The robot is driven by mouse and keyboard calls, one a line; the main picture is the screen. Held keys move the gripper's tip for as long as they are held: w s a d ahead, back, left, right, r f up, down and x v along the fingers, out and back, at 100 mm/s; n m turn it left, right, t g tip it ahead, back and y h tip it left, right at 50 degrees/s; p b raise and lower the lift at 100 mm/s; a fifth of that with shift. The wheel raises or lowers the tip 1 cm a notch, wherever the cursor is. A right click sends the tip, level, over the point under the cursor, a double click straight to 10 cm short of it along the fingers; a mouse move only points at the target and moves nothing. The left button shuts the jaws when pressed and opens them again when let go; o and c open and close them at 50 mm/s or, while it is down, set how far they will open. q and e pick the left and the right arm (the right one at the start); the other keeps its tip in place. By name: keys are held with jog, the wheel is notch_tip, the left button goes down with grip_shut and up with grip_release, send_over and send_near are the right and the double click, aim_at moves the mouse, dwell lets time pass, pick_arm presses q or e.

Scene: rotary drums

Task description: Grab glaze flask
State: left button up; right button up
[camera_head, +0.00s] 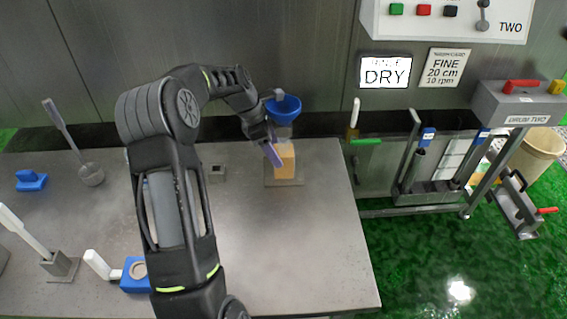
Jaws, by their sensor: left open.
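The glaze flask appears to be the tan-orange vessel (285,163) standing upright on a small grey base near the back right of the grey table (310,240). A blue funnel (284,109) sits above it, with a clear, pale part between them. My left gripper (272,155) reaches in from the left and is open, its purple finger at the flask's left side. The finger overlaps the flask's edge in the picture; I cannot tell whether they touch. The other finger is not clearly seen. My right gripper is not in view.
A ladle (91,174), a small blue block (31,181), a white-handled tool in a grey holder (60,266) and a blue holder (134,275) lie on the table's left. A drum machine (520,104) stands right. The front right tabletop is clear.

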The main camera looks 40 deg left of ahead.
pick_arm(q)
jog(key=shift+r, duration=0.1)
dwell(0.4)
jog(key=c, duration=1.1)
jog(key=shift+r, duration=0.15)
jog(key=shift+r+p, duration=0.65)
jog(key=shift+p, duration=0.1)
jog(key=s+a, duration=0.5)
jog(key=a, duration=0.1)
notch_tip(320, 180, up, 14)
jog(key=shift+s+a+f+p, duration=0.1)
jog(key=shift+f+p, duration=0.15)
jog(key=shift+p, duration=0.2)
